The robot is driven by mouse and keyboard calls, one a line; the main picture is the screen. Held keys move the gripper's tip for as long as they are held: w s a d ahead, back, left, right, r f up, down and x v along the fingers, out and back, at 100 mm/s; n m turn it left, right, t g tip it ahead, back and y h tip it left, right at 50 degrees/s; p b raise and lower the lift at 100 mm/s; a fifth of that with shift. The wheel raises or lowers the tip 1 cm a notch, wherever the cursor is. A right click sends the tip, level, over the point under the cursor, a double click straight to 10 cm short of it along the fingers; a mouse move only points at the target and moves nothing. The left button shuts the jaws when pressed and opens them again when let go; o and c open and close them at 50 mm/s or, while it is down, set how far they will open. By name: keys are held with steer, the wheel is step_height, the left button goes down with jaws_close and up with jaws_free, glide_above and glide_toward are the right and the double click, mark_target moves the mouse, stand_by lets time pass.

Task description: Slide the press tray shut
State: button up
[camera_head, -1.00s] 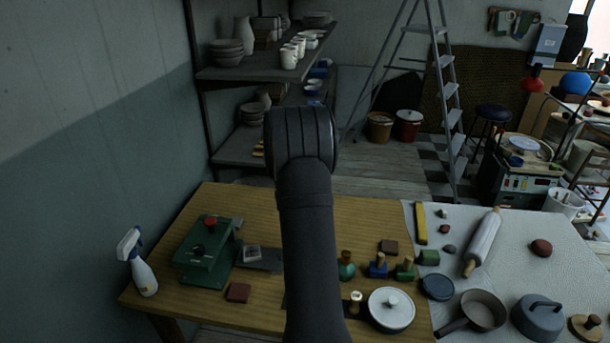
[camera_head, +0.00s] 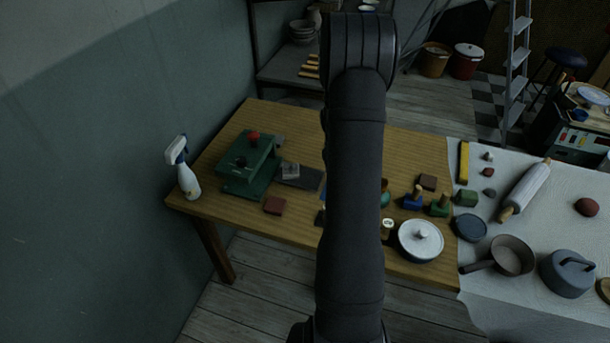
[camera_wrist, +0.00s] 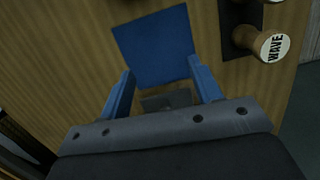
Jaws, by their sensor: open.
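The green press (camera_head: 248,165) with a red knob stands at the left of the wooden table. Its dark grey tray (camera_head: 300,177) sticks out to the right, with a small pale block (camera_head: 290,170) on it. My gripper (camera_wrist: 165,80) shows in the wrist view as two blue fingers, open and apart, above the wooden table. A flat blue square (camera_wrist: 155,45) lies beyond the fingertips. A grey patch shows between the fingers; I cannot tell what it is. In the head view my arm hides the gripper.
A spray bottle (camera_head: 186,170) stands left of the press. A brown-red block (camera_head: 274,205) lies in front of the tray. Stamps and a lidded white pot (camera_head: 421,240) are to the right. A stamp marked WAVE (camera_wrist: 273,45) is near my gripper.

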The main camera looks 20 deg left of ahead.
steer(key=shift+d+m, duration=0.35)
steer(key=shift+m, duration=0.05)
steer(key=c, duration=0.3)
steer(key=d+m+y, duration=0.1)
steer(key=m, duration=0.1)
steer(key=d+m+g+y, duration=0.1)
steer(key=m, duration=0.1)
steer(key=d+r+m+g+y, duration=0.1)
steer(key=m, duration=0.1)
steer(key=shift+d+m+y, duration=0.1)
steer(key=shift+m+y, duration=0.3)
jaws_close()
steer(key=w+d+r+m+y, duration=0.35)
steer(key=r+m+y, duration=0.2)
steer(key=m, duration=0.25)
steer(key=shift+t+y, duration=0.25)
steer(key=shift+t, duration=0.15)
steer(key=x, duration=1.1)
steer(key=shift+a, duration=0.2)
steer(key=shift+s+a, duration=0.1)
steer(key=shift+a, duration=1.05)
steer(key=shift+s+a+f, duration=0.1)
steer(key=shift+a, duration=0.45)
